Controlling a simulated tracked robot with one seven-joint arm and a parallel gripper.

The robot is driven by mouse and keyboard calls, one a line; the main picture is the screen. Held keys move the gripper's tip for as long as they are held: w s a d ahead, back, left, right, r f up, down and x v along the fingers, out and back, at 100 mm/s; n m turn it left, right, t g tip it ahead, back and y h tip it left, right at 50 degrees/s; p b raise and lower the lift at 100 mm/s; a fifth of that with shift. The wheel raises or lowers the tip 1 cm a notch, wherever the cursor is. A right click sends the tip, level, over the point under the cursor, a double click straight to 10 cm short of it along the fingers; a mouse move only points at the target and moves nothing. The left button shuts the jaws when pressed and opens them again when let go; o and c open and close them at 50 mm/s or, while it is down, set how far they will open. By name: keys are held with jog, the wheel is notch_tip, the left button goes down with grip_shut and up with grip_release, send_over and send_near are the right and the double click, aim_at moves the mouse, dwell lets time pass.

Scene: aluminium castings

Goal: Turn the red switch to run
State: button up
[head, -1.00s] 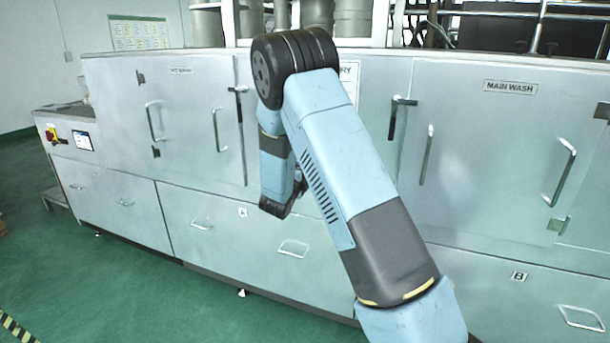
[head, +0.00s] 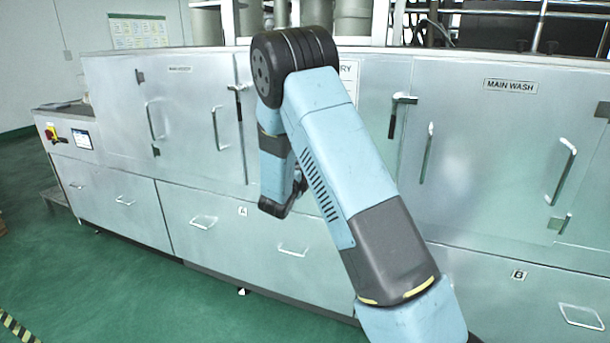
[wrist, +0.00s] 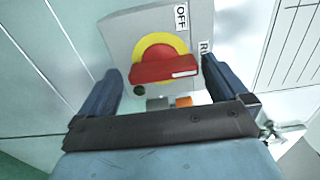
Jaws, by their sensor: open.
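In the wrist view, the red switch (wrist: 165,68) is a bar-shaped knob on a yellow ring, on a grey plate (wrist: 122,32). The bar lies nearly level in the picture, with a white mark at its right end. An OFF label (wrist: 181,17) is above right and a partly hidden label starting with "RU" (wrist: 205,49) is at right. My gripper (wrist: 160,66) is open, its fingers on either side of the knob; I cannot tell whether they touch it. In the head view my gripper (head: 284,205) is partly hidden, and my arm seems to cover this switch.
Below the knob are a dark round part (wrist: 139,90) and an orange piece (wrist: 183,101). A metal lever (wrist: 281,131) is right of my gripper. In the head view, another red-and-yellow switch (head: 51,134) sits far left beside a small screen (head: 82,139). Door handles protrude from the cabinet.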

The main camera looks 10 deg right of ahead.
jog(key=v, duration=1.3)
jog(key=shift+s+a, duration=0.1)
jog(key=shift+s, duration=0.05)
jog(key=s+r+n+g+y, duration=0.1)
jog(key=s+r+n+y, duration=0.3)
jog(key=r+n+y, duration=0.3)
jog(key=s+r+n+g+y, duration=0.1)
jog(key=s+r+n+y, duration=0.25)
jog(key=r+n, duration=0.4)
jog(key=s+d+r+n+g, duration=0.1)
jog(key=s+d+n+g, duration=0.1)
jog(key=s, duration=0.8)
jog(key=s+d+r+n+g, duration=0.2)
jog(key=s+n, duration=0.3)
jog(key=s, duration=0.4)
jog(key=s+d+r+n+g, duration=0.1)
jog(key=s+d+n+g, duration=0.2)
jog(key=s, duration=0.7)
jog(key=shift+s+d+r+n, duration=0.35)
jog(key=shift+d+n, duration=0.1)
jog(key=shift+d, duration=0.2)
